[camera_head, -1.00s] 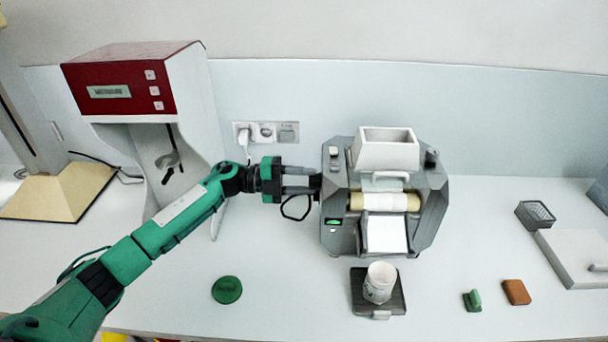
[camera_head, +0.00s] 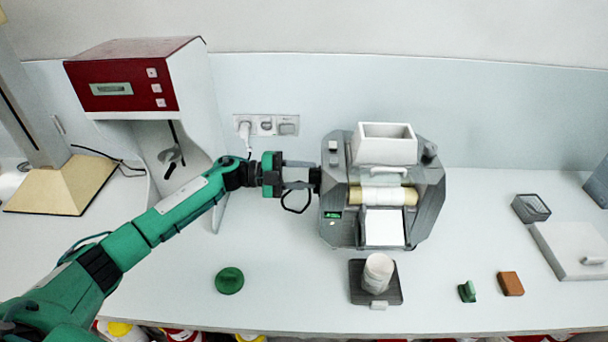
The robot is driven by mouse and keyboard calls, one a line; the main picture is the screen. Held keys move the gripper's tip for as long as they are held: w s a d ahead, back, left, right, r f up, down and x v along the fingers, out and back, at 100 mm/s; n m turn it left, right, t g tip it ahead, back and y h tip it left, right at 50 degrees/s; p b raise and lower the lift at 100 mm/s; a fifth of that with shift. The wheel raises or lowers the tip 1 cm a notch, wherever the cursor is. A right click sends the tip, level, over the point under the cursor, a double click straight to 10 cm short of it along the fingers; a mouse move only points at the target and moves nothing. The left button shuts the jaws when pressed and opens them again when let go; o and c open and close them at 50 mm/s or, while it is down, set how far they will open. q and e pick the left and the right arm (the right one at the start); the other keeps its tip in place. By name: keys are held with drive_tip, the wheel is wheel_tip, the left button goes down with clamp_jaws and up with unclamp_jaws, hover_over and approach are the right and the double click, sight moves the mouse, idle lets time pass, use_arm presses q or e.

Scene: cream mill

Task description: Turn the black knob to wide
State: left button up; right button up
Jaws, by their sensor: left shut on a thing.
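The grey mill (camera_head: 340,232) stands on the counter with a white hopper (camera_head: 385,148) on top and cream rollers (camera_head: 383,196) at its front. My left gripper (camera_head: 309,180) reaches in level from the left and is shut at the mill's left side. The black knob (camera_head: 316,176) shows as a small dark piece between the fingertips and the mill's side wall. The fingers cover most of it, so I cannot read its setting. My right gripper is not in view.
A white cup (camera_head: 377,273) stands on a dark scale (camera_head: 358,290) before the mill. A red and white machine (camera_head: 190,110) stands at the left. A green disc (camera_head: 229,281), a green piece (camera_head: 467,291) and a brown block (camera_head: 511,284) lie near the front edge.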

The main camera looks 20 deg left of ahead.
use_arm(q)
drive_tip(key=o, duration=1)
drive_tip(key=shift+w, duration=0.1)
drive_tip(key=shift+a, duration=0.15)
drive_tip(key=b+v, duration=0.1)
drive_tip(key=v, duration=0.6)
drive_tip(key=shift+a, duration=0.2)
